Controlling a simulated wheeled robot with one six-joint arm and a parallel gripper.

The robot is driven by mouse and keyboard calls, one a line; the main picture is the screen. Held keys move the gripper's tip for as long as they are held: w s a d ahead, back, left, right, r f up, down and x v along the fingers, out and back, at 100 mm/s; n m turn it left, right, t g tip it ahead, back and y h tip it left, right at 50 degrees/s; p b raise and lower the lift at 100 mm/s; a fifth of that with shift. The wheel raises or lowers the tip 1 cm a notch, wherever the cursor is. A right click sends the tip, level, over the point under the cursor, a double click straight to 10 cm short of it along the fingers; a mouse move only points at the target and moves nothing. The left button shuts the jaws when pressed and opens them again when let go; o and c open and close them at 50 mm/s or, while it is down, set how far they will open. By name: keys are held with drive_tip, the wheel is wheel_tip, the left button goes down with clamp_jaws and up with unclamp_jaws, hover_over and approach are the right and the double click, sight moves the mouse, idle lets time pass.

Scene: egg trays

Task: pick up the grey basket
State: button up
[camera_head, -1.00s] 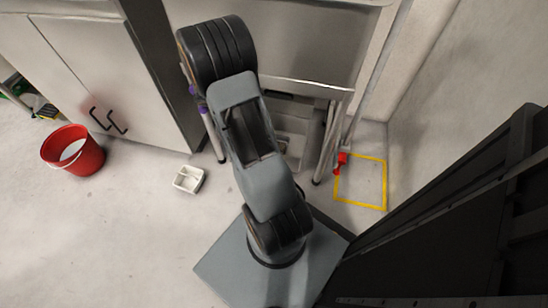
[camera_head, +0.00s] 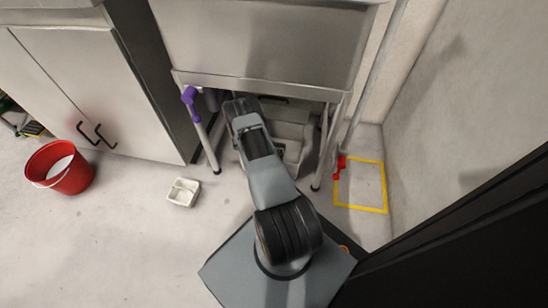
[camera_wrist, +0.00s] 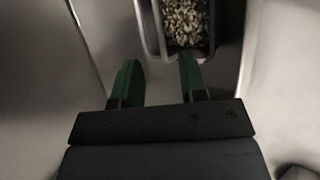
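The grey basket (camera_head: 291,131) stands on the floor under the metal sink unit, partly hidden by my arm. In the wrist view, a grey container (camera_wrist: 150,28), apparently this basket, holds many small pale pieces; its far part is cut off by the top edge. My gripper (camera_wrist: 159,78) shows two green fingers spread apart with nothing between them. The fingertips point toward the near side of the container, and I see no grip on it. In the head view my arm reaches down under the sink and the gripper is hidden.
The sink unit's metal legs (camera_head: 207,143) and front edge (camera_head: 262,88) surround the reach. A purple object (camera_head: 190,98) hangs at the left leg. A red bucket (camera_head: 62,170) and small white tray (camera_head: 184,192) stand on the floor left. A yellow floor outline (camera_head: 360,208) lies right.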

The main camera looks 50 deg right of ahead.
drive_tip(key=b+x, duration=0.5)
drive_tip(key=x, duration=0.4)
drive_tip(key=shift+d+f, duration=0.2)
drive_tip(key=shift+f, duration=0.1)
clamp_jaws()
idle(0.3)
